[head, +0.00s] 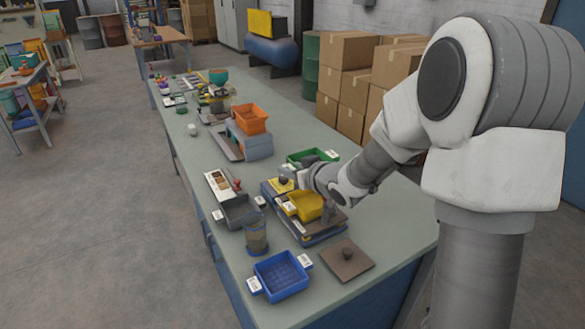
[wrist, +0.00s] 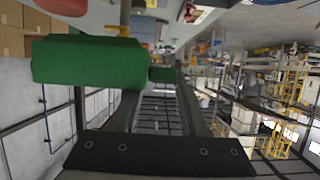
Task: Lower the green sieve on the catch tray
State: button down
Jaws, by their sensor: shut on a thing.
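The green sieve (head: 312,155) shows in the head view at the far side of the bench, just behind the end of my arm, which hides part of it. In the wrist view the sieve (wrist: 88,60) is a large green block at upper left. My gripper (wrist: 157,82) is shut on a small green tab at its side. The fingertips are hard to see in the head view. A grey open tray (head: 238,211) with white labels sits on the bench to the left; I cannot tell whether it is the catch tray.
A yellow tray (head: 306,205) sits on a low blue-based machine (head: 318,238) beside my arm. A blue mesh-bottomed tray (head: 281,274), a clear jar (head: 256,236) and a flat knobbed plate (head: 347,262) stand nearer. An orange bin (head: 249,117) is farther back.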

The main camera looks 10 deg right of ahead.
jog(key=shift+f+b, duration=3)
jog(key=shift+f, duration=0.8)
jog(key=shift+f+b, duration=0.55)
jog(key=shift+f, duration=0.15)
grip_release()
jog(key=shift+d+r, duration=0.1)
jog(key=shift+r, duration=0.1)
notch_tip(320, 180, up, 4)
jog(key=p, duration=0.3)
jog(key=shift+f, duration=0.2)
jog(key=shift+r+p, duration=2.05)
